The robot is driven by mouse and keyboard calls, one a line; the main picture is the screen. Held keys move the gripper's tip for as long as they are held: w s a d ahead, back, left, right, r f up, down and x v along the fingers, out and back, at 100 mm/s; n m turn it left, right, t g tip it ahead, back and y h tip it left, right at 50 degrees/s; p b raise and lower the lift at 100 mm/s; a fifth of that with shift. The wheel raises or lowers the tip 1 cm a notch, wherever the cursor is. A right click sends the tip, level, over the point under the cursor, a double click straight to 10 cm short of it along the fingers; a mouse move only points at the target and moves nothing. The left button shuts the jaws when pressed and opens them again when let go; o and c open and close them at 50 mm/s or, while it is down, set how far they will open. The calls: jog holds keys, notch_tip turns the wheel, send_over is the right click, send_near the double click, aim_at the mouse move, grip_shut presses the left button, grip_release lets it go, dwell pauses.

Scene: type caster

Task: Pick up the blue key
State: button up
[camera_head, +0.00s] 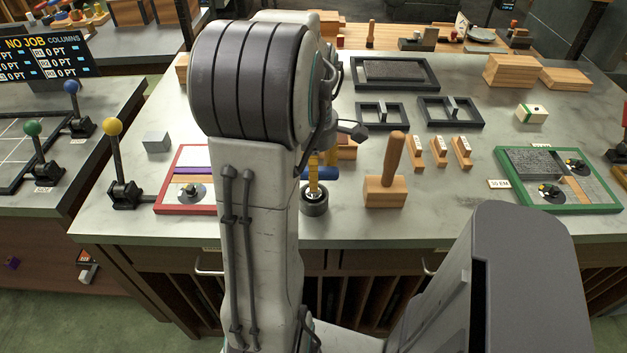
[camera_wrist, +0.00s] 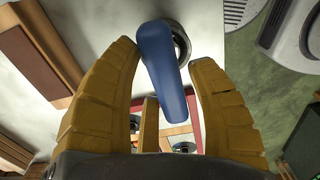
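The blue key (camera_wrist: 160,62) is a rounded blue bar that shows between the yellow fingers of my gripper (camera_wrist: 168,58) in the wrist view. The fingers are open on either side of it, with gaps along the bar. In the head view the blue key (camera_head: 328,173) shows only in part beside my arm, above a dark round socket (camera_head: 314,203). My gripper (camera_head: 316,172) reaches down over it, with its yellow fingers at the key. My arm hides the key's left part.
A wooden block with an upright handle (camera_head: 385,190) stands close to the right. A red-framed board (camera_head: 164,203) lies to the left, partly behind my arm. A green-framed board (camera_head: 556,207) lies far right. The bench front between the wooden block and the green board is mostly clear.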

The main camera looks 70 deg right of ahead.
grip_shut()
dwell(0.4)
